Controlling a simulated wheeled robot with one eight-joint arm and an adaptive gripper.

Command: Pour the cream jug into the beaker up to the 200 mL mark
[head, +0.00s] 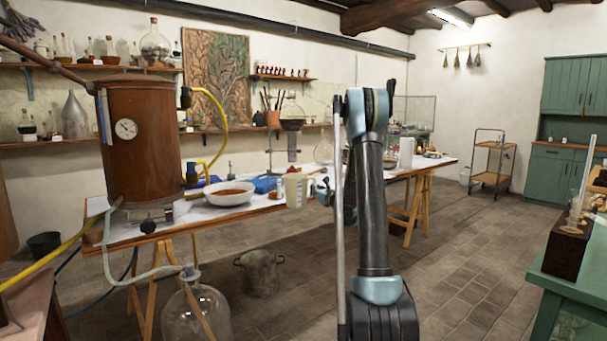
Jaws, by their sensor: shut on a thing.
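The cream jug (297,191) has marks on its side and a handle on its right. It looks upright and shows in front of the long table's front edge. My gripper (321,189) is shut on the jug at its handle side, partly hidden behind my own arm. The jug's contents cannot be seen. I cannot pick out the beaker for certain; glassware (391,136) stands farther back on the table, partly behind my arm.
A large glass flask (195,312) and a metal pot (259,272) stand on the floor. A green bench (575,270) is at right.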

